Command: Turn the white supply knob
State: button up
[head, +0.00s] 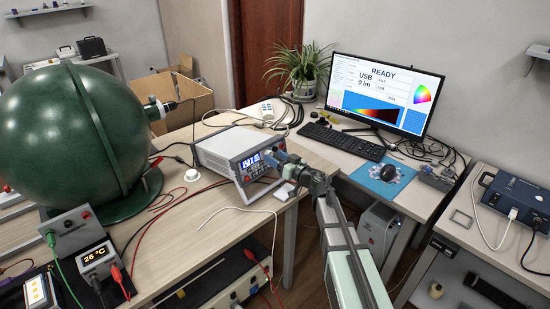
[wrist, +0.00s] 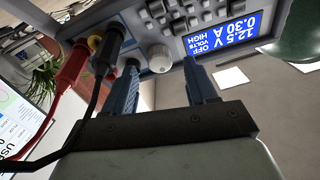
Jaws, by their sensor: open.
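The bench power supply (head: 220,150) is a white and grey box on the wooden bench in the head view, with a lit blue display. In the wrist view its front panel (wrist: 138,35) fills the top, upside down, with the display (wrist: 220,37) reading 12.5 V, 0.30 A and OFF. The white supply knob (wrist: 160,58) is on this panel. My gripper (wrist: 161,70) is open, its two blue fingers pointing at the panel with the knob between them in the picture. Whether they touch it I cannot tell. In the head view my gripper (head: 280,160) covers the right of the panel.
Red and black plugs (wrist: 72,68) with cables sit in the panel beside the left finger. A large green sphere (head: 75,130) stands left on the bench. A monitor (head: 385,92) reading READY and a keyboard (head: 343,140) are on the desk behind.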

jog(key=shift+w+a, duration=0.35)
jog(key=shift+a, duration=0.05)
jog(key=shift+c, duration=0.3)
jog(key=c, duration=1)
jog(key=shift+n, duration=0.4)
jog(key=n+g, duration=0.1)
jog(key=n, duration=0.3)
jog(key=shift+w+d+y, duration=0.1)
jog(key=shift+y, duration=0.3)
jog(key=shift+r+n+g, duration=0.1)
jog(key=shift+n+g, duration=0.5)
jog(key=shift+n, duration=2.3)
jog(key=shift+f+n+g, duration=0.1)
jog(key=shift+n+g, duration=0.5)
jog(key=shift+n, duration=2.3)
jog(key=shift+r+n+g, duration=0.1)
jog(key=shift+n+g, duration=0.5)
jog(key=shift+n, duration=2.3)
